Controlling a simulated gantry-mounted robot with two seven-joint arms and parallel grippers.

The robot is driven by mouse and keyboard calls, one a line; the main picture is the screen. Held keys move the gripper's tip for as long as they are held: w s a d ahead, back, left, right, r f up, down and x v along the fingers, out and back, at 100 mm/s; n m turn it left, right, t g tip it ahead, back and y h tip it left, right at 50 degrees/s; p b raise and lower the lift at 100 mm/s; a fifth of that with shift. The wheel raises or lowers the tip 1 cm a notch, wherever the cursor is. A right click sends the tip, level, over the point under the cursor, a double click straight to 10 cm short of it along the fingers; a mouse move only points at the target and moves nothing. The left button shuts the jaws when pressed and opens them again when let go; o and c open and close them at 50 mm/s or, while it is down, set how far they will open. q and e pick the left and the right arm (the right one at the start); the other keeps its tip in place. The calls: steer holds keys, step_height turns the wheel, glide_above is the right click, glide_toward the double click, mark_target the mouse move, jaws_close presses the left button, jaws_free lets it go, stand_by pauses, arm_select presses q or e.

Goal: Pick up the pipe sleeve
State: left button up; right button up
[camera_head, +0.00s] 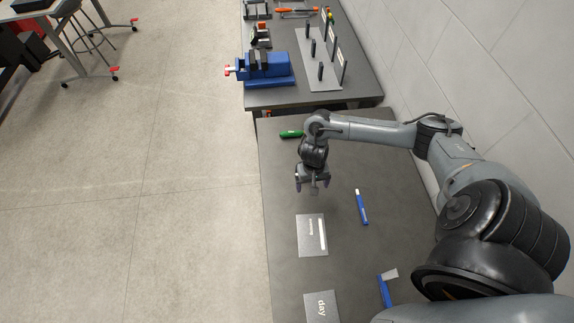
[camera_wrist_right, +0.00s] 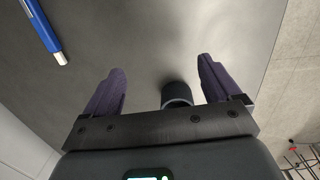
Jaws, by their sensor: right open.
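My right gripper (camera_head: 312,184) is over the grey table, pointing down, with its jaws open. In the right wrist view its two purple fingers (camera_wrist_right: 162,80) stand wide apart. A short dark cylinder (camera_wrist_right: 177,93), which looks like the pipe sleeve, shows between them, closer to the right-hand finger. Its lower part is hidden behind the gripper body, and no finger is seen touching it. In the head view I cannot make the sleeve out clearly at the gripper. My left gripper is not in view.
A blue, white-tipped tool (camera_head: 362,208) lies right of the gripper. A green-handled item (camera_head: 291,134) lies behind it. Grey labelled plates (camera_head: 307,247) and a blue-handled scraper (camera_head: 385,290) lie nearer. A blue vise (camera_head: 264,70) stands on the far bench; a wall is at right.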

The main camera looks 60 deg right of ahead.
steer(key=w+d+r+t+h+b, duration=0.1)
steer(key=w+d+r, duration=0.4)
steer(key=w+d, duration=0.1)
steer(key=shift+t, duration=0.4)
steer(key=f, duration=0.2)
steer(key=w+f, duration=0.1)
steer(key=f, duration=0.2)
steer(key=shift+b, duration=0.35)
step_height(320, 180, down, 5)
steer(key=shift+w+a, duration=0.1)
steer(key=shift+f, duration=0.25)
steer(key=c, duration=1.2)
steer(key=shift+c, duration=0.6)
steer(key=shift+r, duration=0.15)
